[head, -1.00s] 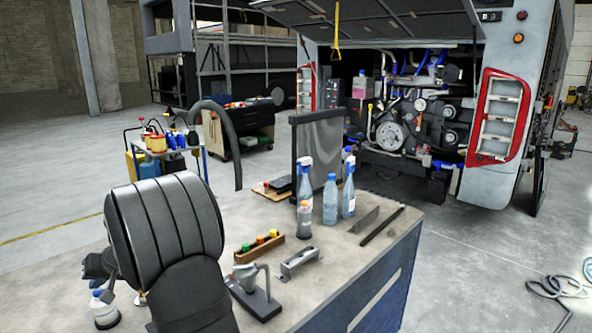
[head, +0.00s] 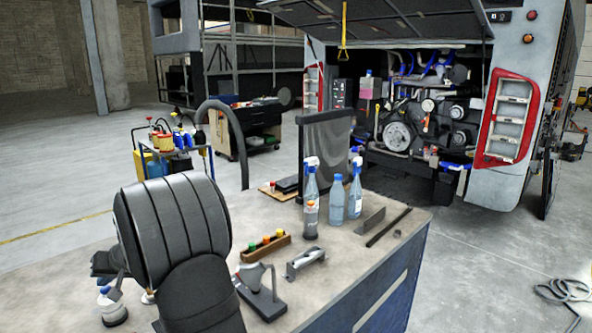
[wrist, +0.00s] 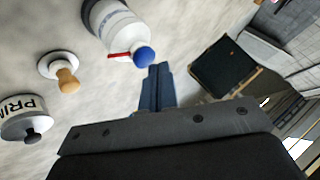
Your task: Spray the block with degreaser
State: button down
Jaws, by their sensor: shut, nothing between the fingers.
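My gripper (wrist: 157,72) is shut and empty, its fingers pointing down over the bench in the wrist view. In the head view my gripper (head: 108,272) is partly hidden behind my arm at the bench's left. Beside its fingertips in the wrist view is a white bottle with a blue cap and a red part (wrist: 122,28), apart from them. Two spray bottles with blue heads, one at left (head: 311,187) and one at right (head: 354,192), stand upright mid-bench in the head view. No label reading degreaser is legible. I cannot tell which thing is the block.
The wrist view shows a tub lettered "PRIN" (wrist: 25,118) and an amber-topped piece (wrist: 66,76). On the bench (head: 395,248) are a blue-capped bottle (head: 336,200), a wooden rack (head: 265,248), a metal bracket (head: 305,261) and a stand (head: 262,295). A dark panel (head: 325,150) rises behind.

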jog(key=shift+r, duration=0.1)
jog(key=shift+r, duration=2.95)
dwell(0.4)
jog(key=shift+f, duration=3.05)
